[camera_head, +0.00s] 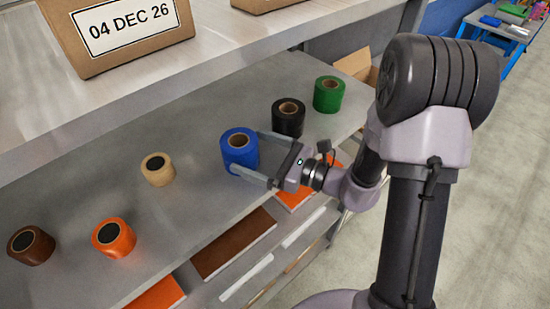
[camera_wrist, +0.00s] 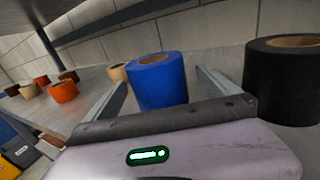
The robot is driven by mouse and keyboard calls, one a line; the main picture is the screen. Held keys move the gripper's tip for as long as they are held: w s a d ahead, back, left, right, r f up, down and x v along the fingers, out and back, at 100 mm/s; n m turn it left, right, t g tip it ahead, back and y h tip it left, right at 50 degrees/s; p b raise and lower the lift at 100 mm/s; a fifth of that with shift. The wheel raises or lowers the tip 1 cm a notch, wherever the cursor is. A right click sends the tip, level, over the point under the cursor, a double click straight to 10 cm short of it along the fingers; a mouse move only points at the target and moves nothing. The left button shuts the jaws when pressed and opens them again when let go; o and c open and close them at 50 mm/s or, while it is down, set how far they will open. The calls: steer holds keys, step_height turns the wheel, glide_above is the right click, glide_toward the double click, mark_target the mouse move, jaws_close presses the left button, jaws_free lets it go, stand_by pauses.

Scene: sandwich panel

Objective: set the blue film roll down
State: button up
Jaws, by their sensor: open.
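The blue film roll (camera_head: 240,150) stands upright on the grey shelf in the head view, with its brown core facing up. In the wrist view the blue roll (camera_wrist: 158,82) stands between the two fingers. My gripper (camera_head: 243,154) is open around the roll, one finger on each side. In the wrist view the fingers (camera_wrist: 158,90) show a gap to the roll on both sides. The roll's lower part is partly hidden by the near finger in the head view.
A black roll (camera_head: 288,118) and a green roll (camera_head: 329,94) stand to the right. A cream roll (camera_head: 158,169), an orange roll (camera_head: 114,238) and a brown roll (camera_head: 31,246) stand to the left. A higher shelf (camera_head: 190,85) overhangs the back.

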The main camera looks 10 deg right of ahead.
steer(key=v, duration=0.8)
steer(key=s+a+r+n+g+h, duration=0.1)
steer(key=s+a+n+g+h, duration=0.2)
steer(key=s+n+g, duration=0.35)
steer(key=s+a+r+n+g+h, duration=0.2)
steer(key=s+a+n+g+h, duration=0.15)
steer(key=s+n, duration=0.5)
steer(key=s+d+r+n+t+h, duration=0.2)
steer(key=d+r+n+t+h, duration=0.35)
steer(key=d+h, duration=0.2)
step_height(320, 180, down, 22)
steer(key=y+b, duration=0.1)
steer(key=b, duration=2.1)
steer(key=shift+d+f+b, duration=0.15)
steer(key=shift+f+b, duration=0.1)
steer(key=shift+b, duration=0.05)
